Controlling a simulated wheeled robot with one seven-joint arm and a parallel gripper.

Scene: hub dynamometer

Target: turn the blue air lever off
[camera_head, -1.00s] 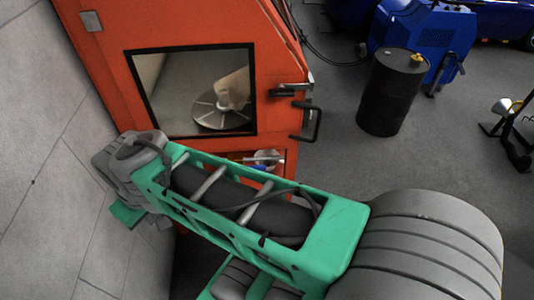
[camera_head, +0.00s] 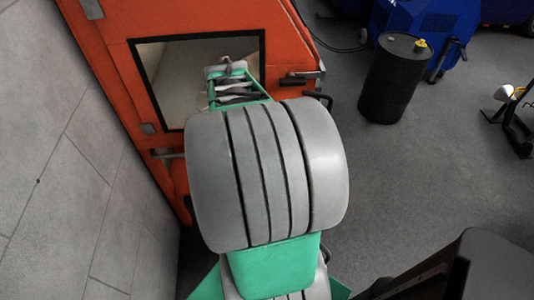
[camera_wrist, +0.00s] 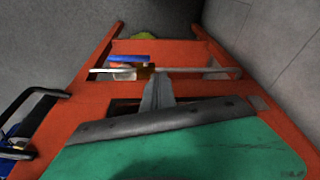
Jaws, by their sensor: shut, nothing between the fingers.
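The blue air lever (camera_wrist: 128,58) shows in the wrist view, at the upper left of the middle. It lies roughly parallel to a pale horizontal pipe (camera_wrist: 195,70), beside a brass-coloured valve body (camera_wrist: 146,70). My gripper (camera_wrist: 158,82) is shut and empty; its narrow grey fingers point up toward the pipe, just below and right of the valve. The tips overlap the pipe area in the picture; I cannot tell whether they touch anything.
An orange cabinet (camera_head: 105,45) with a window stands ahead, and its orange frame (camera_wrist: 88,105) surrounds the pipe in the wrist view. A black door handle (camera_wrist: 30,112) juts out at left. A black barrel (camera_head: 392,78) stands on open floor to the right.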

